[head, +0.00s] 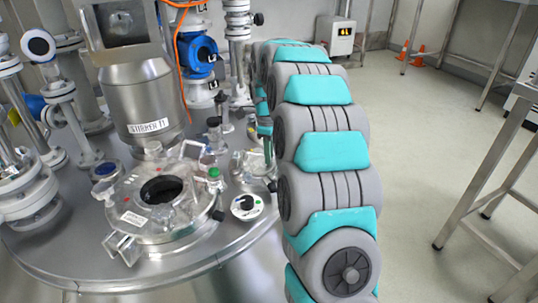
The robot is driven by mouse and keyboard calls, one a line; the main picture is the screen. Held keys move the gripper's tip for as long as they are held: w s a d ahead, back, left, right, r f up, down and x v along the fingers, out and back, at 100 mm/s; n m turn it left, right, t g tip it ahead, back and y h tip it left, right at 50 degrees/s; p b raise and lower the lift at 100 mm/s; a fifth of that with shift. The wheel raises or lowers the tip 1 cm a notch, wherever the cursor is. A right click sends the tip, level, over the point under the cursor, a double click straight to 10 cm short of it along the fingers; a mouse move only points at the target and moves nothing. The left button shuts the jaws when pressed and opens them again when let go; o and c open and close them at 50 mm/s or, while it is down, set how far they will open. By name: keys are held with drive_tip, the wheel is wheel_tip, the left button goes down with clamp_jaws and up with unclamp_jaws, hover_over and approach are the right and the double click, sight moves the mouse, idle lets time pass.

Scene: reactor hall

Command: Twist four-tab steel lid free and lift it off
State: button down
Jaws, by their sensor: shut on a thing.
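My arm rises in front and bends down behind itself at the right rim of the vessel top. My gripper (267,146) shows only in part there, mostly hidden by the arm, over a small round steel fitting with clear, pale parts, which looks like the steel lid (248,166). The gripper is shut on it. Its tabs are too small and covered to count, and I cannot tell whether it is seated or raised. Left of it a larger round steel cover (130,203) with clear tabs around its rim and a dark centre sits on the vessel top.
The steel vessel top (80,262) also bears a tall steel cylinder (145,98), a blue valve (196,54), a green-capped fitting (214,178) and a black-and-white round knob (246,206). White pipes crowd the left. The floor (420,150) at right is open, beside a steel frame table (490,150).

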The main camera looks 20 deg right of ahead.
wheel_tip(320, 180, up, 7)
drive_tip(key=shift+w+r+p, duration=0.1)
drive_tip(key=shift+r+p, duration=0.1)
drive_tip(key=shift+p, duration=1)
drive_tip(key=shift+r, duration=0.1)
